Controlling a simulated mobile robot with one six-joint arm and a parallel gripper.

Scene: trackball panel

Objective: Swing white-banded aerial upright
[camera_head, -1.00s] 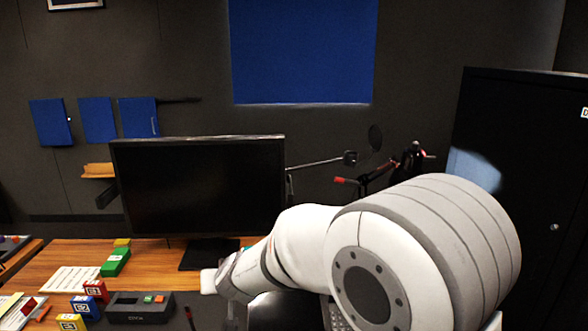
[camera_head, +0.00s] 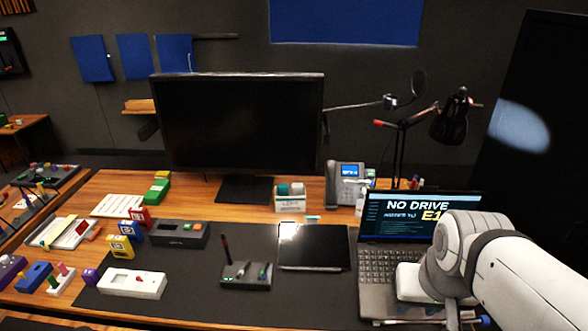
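I cannot make out a white-banded aerial for certain in the head view. A small grey panel (camera_head: 245,276) on the dark desk mat carries a thin dark upright stick (camera_head: 226,249), with no white band that I can make out. My gripper (camera_head: 452,318) is at the lower right, in front of the open laptop (camera_head: 376,265), well to the right of the panel. The gripper is partly hidden by my wrist and cut by the bottom edge, so its fingers are not clear.
A large monitor (camera_head: 240,122) stands at the back. A black tablet (camera_head: 313,246) lies between panel and laptop. A telephone (camera_head: 347,183), a desk lamp (camera_head: 450,118), a dark box (camera_head: 180,233) and a white switch block (camera_head: 132,283) stand around. Small coloured blocks crowd the left.

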